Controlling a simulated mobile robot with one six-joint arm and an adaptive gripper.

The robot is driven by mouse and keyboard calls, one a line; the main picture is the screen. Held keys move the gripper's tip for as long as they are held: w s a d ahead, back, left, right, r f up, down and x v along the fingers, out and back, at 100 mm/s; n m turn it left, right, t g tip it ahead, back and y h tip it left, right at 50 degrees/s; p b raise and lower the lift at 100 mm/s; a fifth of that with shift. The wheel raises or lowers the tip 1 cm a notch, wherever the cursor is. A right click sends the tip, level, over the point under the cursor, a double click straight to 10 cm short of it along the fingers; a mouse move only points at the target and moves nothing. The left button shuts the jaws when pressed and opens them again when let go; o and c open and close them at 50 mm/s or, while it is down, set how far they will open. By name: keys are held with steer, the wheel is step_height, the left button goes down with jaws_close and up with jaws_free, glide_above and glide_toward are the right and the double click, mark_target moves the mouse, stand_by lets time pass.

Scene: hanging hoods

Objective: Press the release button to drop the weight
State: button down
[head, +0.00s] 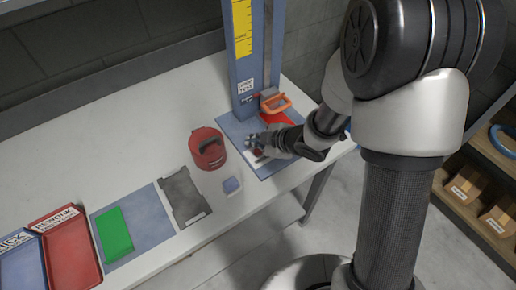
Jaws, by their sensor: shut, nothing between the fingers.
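A blue drop stand (246,62) with a yellow scale rises at the back of the table. An orange handle-shaped part (276,103) sits low at its column, above a red patch (274,119) on the blue base. I cannot tell whether this orange part is the weight. My gripper (252,141) is shut and empty, low over the stand's base plate, in front of the column. My gripper and wrist cover part of the base.
Further left are a dark grey tray (182,193), a green block (114,232) on a blue mat (153,220), and a red tray (72,250). Shelves with boxes (466,187) stand right.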

mark_target(258, 153)
steer(key=shift+r+p, duration=1.4)
steer(key=shift+r, duration=0.55)
steer(key=shift+f, duration=0.1)
steer(key=s+d+r+m+t+h, duration=0.1)
steer(key=s+d+r+m+h, duration=0.1)
steer(key=d+r+m+h, duration=0.45)
steer(key=s+d+r+m+t+h, duration=0.1)
steer(key=s+d+r+m, duration=0.25)
steer(key=d+r, duration=0.55)
steer(key=s+r+m+g, duration=0.2)
steer(key=s+m, duration=0.2)
steer(key=s, duration=0.5)
steer(key=s+r+m+g, duration=0.1)
steer(key=s+r+m, duration=0.2)
steer(key=s, duration=0.7)
steer(key=shift+s+a+m+g+y, duration=0.3)
steer(key=shift+m+g+y, duration=0.15)
steer(key=shift+m, duration=0.15)
